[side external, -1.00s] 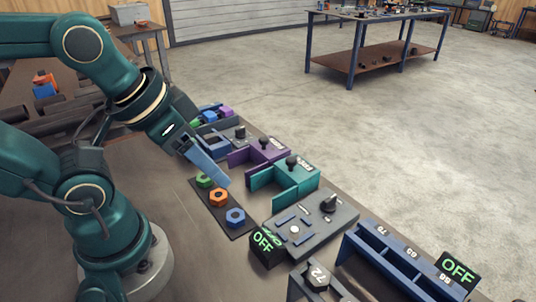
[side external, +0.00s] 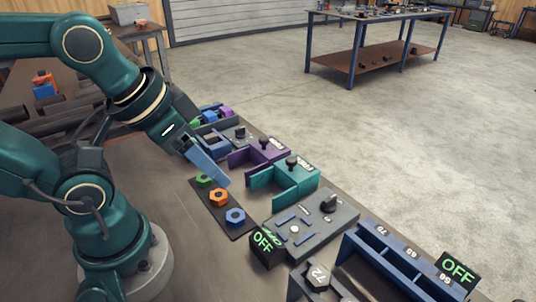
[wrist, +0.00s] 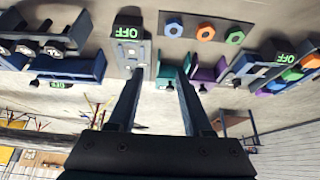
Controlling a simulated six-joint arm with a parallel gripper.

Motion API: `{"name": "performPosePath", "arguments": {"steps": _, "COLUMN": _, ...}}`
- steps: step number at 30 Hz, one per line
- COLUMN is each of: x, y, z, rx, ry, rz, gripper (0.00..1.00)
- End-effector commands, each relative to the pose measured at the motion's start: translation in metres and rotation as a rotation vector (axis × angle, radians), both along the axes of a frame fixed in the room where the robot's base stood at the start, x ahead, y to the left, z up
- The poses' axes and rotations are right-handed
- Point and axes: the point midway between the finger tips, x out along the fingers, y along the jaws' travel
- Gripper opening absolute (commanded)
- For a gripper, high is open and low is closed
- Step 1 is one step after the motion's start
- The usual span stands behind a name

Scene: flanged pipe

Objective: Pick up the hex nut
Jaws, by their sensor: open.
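Three hex nuts lie in a row on a dark strip (side external: 247,233): a green nut (side external: 203,180), an orange nut (side external: 219,197) and a blue nut (side external: 235,216). In the wrist view, the blue nut (wrist: 173,28), the orange nut (wrist: 206,32) and the green nut (wrist: 236,37) lie beyond the fingertips. My gripper (side external: 224,182) hangs tilted above the strip, near the green and orange nuts in the side view. In the wrist view my gripper (wrist: 158,72) is open, with nothing between its fingers.
Teal (side external: 287,179) and purple (side external: 256,155) holders stand right of the strip. A grey panel (side external: 312,228) and a black OFF box (side external: 265,245) are nearer the camera. A blue rack (side external: 390,262) stands at the lower right.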

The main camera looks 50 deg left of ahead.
Motion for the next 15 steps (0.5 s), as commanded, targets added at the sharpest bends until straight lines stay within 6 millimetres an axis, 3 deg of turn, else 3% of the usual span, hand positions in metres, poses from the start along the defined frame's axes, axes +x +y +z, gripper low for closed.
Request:
{"name": "performPosePath", "arguments": {"steps": 3, "x": 0.0, "y": 0.0, "z": 0.0, "rx": 0.0, "ry": 0.0, "rz": 0.0, "gripper": 0.5}}
{"name": "performPosePath", "arguments": {"steps": 6, "x": 0.0, "y": 0.0, "z": 0.0, "rx": 0.0, "ry": 0.0, "rz": 0.0, "gripper": 0.8}}
{"name": "performPosePath", "arguments": {"steps": 15, "x": 0.0, "y": 0.0, "z": 0.0, "rx": 0.002, "ry": 0.0, "rz": -0.004, "gripper": 0.8}}
